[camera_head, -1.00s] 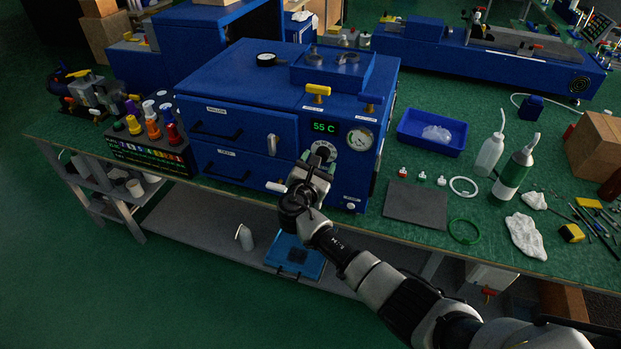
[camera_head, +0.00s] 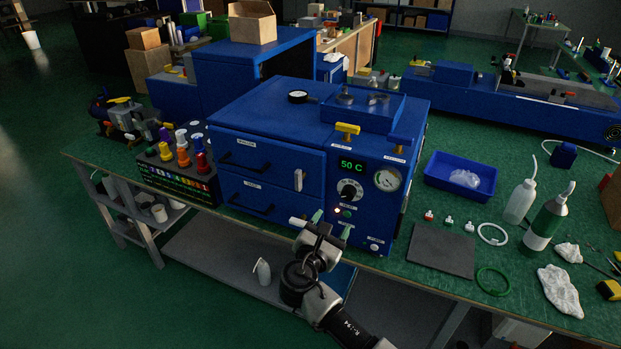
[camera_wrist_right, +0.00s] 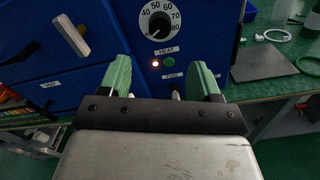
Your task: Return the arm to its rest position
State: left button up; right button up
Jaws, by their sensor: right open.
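My right gripper (camera_head: 331,224) is open and empty, in front of the lower control panel of the blue oven-like machine (camera_head: 265,125). Its green fingers also show spread apart in the wrist view (camera_wrist_right: 162,82). The temperature dial (camera_head: 349,190) is uncovered above the gripper and shows near the top of the wrist view (camera_wrist_right: 160,22). The display (camera_head: 352,164) reads 50 C. A small light (camera_wrist_right: 155,63) glows beside the HEAT button (camera_wrist_right: 169,62). My left gripper is not in view.
A rack of coloured bottles (camera_head: 180,170) stands left of the machine. To its right are a blue tray (camera_head: 440,178), a dark mat (camera_head: 440,250), squeeze bottles (camera_head: 548,220) and a green ring (camera_head: 493,281). Floor in front of the bench at left is free.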

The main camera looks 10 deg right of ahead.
jog(key=s+d+f+m+g+y, duration=0.1)
jog(key=s+f+m+g+y, duration=0.3)
jog(key=f, duration=0.7)
jog(key=s+d+f+g, duration=0.1)
jog(key=s+d+f, duration=0.1)
jog(key=s+f, duration=0.65)
jog(key=s+d+f+m+g+y, duration=0.1)
jog(key=s+f+m+g+y, duration=0.15)
jog(key=f, duration=1.05)
jog(key=s+d+f+m+g+y, duration=0.1)
jog(key=s+f+m, duration=0.4)
jog(key=s, duration=0.7)
jog(key=s+d+f+m+g+y, duration=0.1)
jog(key=s+d+f+m+g, duration=0.2)
jog(key=s, duration=0.9)
jog(key=s+d+f+m+g+y, duration=0.1)
jog(key=s+f+m+g, duration=0.1)
jog(key=s+f+m, duration=0.6)
jog(key=s+f, duration=0.2)
jog(key=s, duration=0.3)
jog(key=shift+d, duration=0.4)
jog(key=shift+m+g+y, duration=0.25)
